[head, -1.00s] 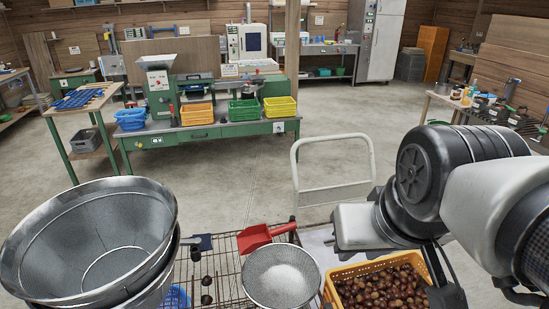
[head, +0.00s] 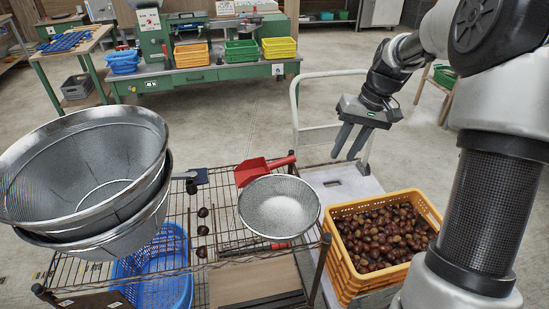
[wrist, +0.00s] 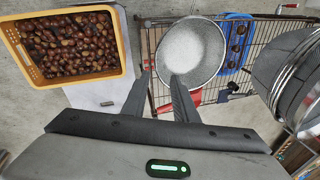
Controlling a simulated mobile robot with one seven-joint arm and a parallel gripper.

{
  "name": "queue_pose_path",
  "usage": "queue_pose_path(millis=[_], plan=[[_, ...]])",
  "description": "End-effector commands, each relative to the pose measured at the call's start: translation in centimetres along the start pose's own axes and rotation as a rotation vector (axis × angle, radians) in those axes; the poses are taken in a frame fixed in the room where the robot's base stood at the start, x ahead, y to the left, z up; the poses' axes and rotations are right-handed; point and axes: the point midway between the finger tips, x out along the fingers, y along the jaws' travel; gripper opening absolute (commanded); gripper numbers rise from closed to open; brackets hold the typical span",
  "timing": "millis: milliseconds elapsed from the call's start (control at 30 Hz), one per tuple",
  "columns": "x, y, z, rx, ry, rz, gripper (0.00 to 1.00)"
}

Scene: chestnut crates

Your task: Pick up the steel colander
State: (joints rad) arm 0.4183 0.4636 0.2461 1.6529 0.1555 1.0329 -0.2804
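A round steel mesh colander (head: 279,208) rests on the wire rack (head: 212,212), its bowl opening upward. It also shows in the wrist view (wrist: 192,50), top centre, just beyond my fingertips. Larger steel mesh bowls (head: 85,165) are stacked at the left of the rack in the head view and at the right edge of the wrist view (wrist: 285,75). My gripper (head: 345,154) is open and empty, with a gap between its fingers. It hangs above and to the right of the smaller colander, apart from it, fingers pointing down.
A yellow crate of chestnuts (head: 350,283) stands right of the rack. A red scoop (head: 254,171) lies behind the smaller colander. A blue basket (head: 160,275) sits below the rack's top. A white cart handle (head: 296,115) rises behind. A green bench (head: 205,80) stands farther back.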

Motion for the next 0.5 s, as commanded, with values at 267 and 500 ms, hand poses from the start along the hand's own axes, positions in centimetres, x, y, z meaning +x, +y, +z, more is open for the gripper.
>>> queue_pose_path(millis=[267,500], plan=[[6.9,3.0,-2.5,0.040,-0.046,-0.114,0.26],[10.7,2.6,-2.2,0.040,-0.052,-0.120,0.26]])
